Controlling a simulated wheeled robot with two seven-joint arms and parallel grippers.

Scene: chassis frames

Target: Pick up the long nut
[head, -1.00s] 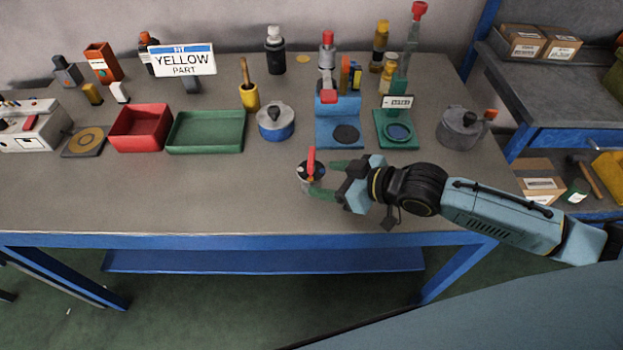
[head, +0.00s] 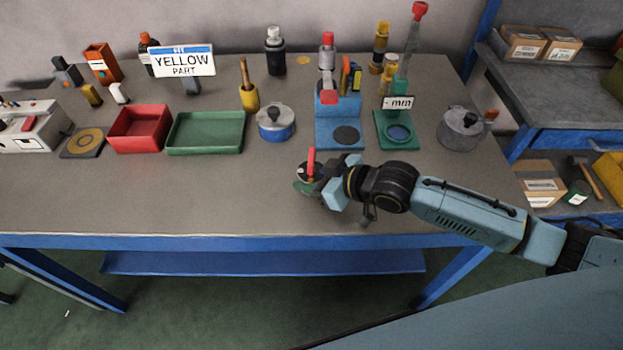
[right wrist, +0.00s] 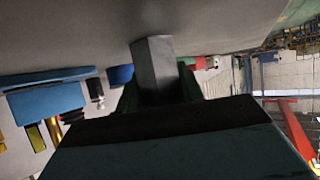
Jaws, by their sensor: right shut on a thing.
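The long nut (right wrist: 154,66) shows in the right wrist view as a grey, flat-sided metal bar. It stands between the green fingers of my right gripper (right wrist: 158,88), which is shut on it. In the head view, my right gripper (head: 308,184) is low over the front middle of the table. There its fingers are at a small dark round device with a red lever (head: 311,162). I cannot make out the nut in the head view; the gripper and device hide it. My left gripper is not in view.
Behind the gripper stand a blue stand (head: 341,133), a green gauge stand (head: 396,131) and a lidded blue-and-silver pot (head: 275,125). A red bin (head: 139,128) and a green tray (head: 205,132) are further left. The table's front left (head: 130,195) is clear.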

